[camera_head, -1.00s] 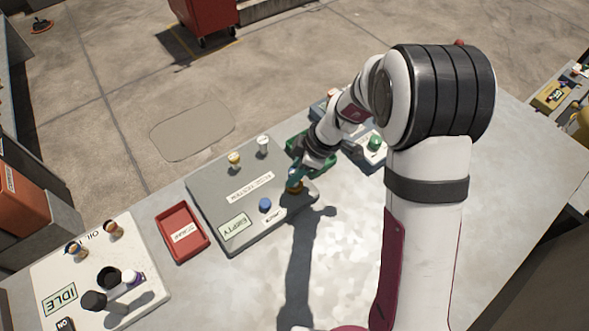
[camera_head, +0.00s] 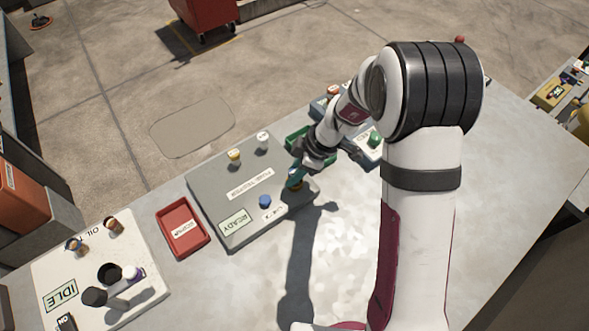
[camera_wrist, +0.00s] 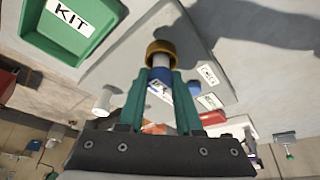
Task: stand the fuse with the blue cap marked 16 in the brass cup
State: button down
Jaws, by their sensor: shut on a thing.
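The fuse (camera_wrist: 161,62) has a pale body and a blue cap with a partly hidden white mark; I cannot read it clearly. My gripper (camera_wrist: 159,86), with teal fingers, is shut on the cap. The far end of the fuse's pale body is inside the brass cup (camera_wrist: 161,48), in line with it. In the head view my gripper (camera_head: 295,174) is at the right end of the grey fuse tester (camera_head: 215,190), and hides most of the cup and fuse. The tester's sign (camera_head: 235,222) reads READY.
On the tester are a blue button (camera_head: 265,201) and yellow-topped and white posts (camera_head: 234,157). A green tray marked KIT (camera_wrist: 88,14) is close by my gripper. A red tray (camera_head: 182,228) and a white board marked IDLE (camera_head: 60,296) stand left.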

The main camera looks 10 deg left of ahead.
jog(key=c, duration=0.5)
grip_release()
jog(key=v, duration=1.5)
jog(key=shift+d+r, duration=0.25)
jog(key=shift+r, duration=0.1)
jog(key=s+d+m+h, duration=0.1)
jog(key=s+d+m, duration=0.2)
jog(key=s+m, duration=0.8)
jog(key=s+d+r+m+h, duration=0.1)
jog(key=s+d+m, duration=0.2)
jog(key=s+m, duration=0.9)
jog(key=shift+s+d+r+m+h, duration=0.3)
jog(key=shift+s+d+r, duration=0.1)
jog(key=shift+s, duration=0.45)
